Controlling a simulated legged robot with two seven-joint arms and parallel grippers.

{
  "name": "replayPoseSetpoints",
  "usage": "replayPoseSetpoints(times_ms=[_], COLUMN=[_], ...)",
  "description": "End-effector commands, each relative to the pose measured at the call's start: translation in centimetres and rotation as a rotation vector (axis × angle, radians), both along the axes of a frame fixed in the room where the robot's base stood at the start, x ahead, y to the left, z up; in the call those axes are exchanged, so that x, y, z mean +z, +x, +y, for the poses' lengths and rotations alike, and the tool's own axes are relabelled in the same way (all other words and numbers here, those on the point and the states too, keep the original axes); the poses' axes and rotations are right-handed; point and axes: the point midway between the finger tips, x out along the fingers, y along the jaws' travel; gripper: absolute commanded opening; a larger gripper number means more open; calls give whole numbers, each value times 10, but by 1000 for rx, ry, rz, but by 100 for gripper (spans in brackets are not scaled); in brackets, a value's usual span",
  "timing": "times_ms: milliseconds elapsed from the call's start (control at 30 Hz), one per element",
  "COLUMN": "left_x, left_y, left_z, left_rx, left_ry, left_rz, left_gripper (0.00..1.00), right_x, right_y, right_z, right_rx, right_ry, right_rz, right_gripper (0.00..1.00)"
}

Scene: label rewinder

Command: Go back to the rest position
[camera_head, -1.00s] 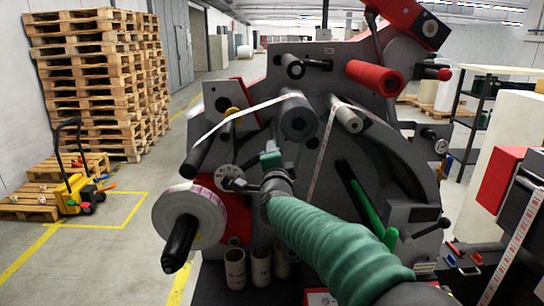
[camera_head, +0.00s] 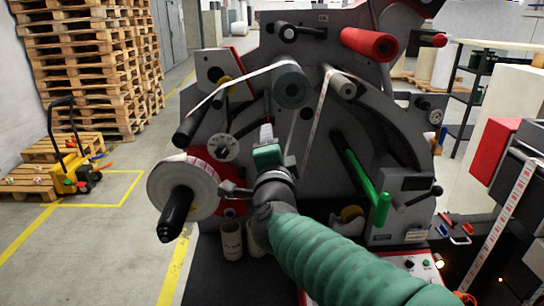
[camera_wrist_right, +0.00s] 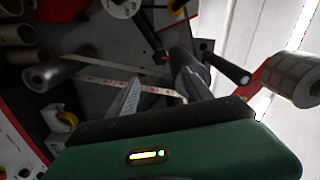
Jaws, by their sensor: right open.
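My right arm in its green sleeve enters the head view from the bottom right. Its gripper (camera_head: 274,139) is in front of the middle of the grey label rewinder (camera_head: 400,145). In the right wrist view the two fingers of the gripper (camera_wrist_right: 158,90) are spread apart, with nothing clamped between them. A printed strip (camera_wrist_right: 100,83) runs behind the fingers; I cannot tell how far it is from them. A white label roll (camera_head: 185,190) sits on a black spindle, left of the gripper. It appears at the right of the wrist view (camera_wrist_right: 292,80). My left gripper is not in view.
Cardboard cores (camera_head: 231,240) stand below the gripper. A green handle (camera_head: 381,208) and a red roller (camera_head: 369,44) stick out of the rewinder. Stacked pallets (camera_head: 85,60) and a yellow pallet truck (camera_head: 72,165) are at the left. Marked floor lies open between them and the rewinder.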

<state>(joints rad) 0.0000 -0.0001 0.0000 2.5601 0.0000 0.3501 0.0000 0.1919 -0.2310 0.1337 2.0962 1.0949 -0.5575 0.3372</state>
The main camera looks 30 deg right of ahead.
Motion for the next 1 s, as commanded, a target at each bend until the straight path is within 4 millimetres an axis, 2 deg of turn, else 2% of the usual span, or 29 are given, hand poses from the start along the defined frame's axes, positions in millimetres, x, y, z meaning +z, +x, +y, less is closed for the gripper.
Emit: replayPoseSetpoints(times_ms=[100,233,633,733,767,867,933,967,1000], left_x=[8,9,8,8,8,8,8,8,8], left_y=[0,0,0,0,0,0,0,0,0], left_z=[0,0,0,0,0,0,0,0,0], left_rx=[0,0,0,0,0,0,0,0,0], left_ry=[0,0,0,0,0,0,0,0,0], left_rz=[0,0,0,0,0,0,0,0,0], left_gripper=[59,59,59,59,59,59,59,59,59], right_x=[3,0,-1,-10,-18,-70,-125,-151,-185], right_y=[-17,-25,-25,-20,-16,0,4,2,-4], right_z=[11,15,15,21,25,54,81,92,106], right_rx=[2,0,0,29,54,205,354,424,516], right_ry=[0,0,0,-23,-45,-163,-274,-321,-382], right_rz=[0,1,1,36,65,243,417,496,602], right_gripper=[59,59,59,59,59,59,59,59,59])
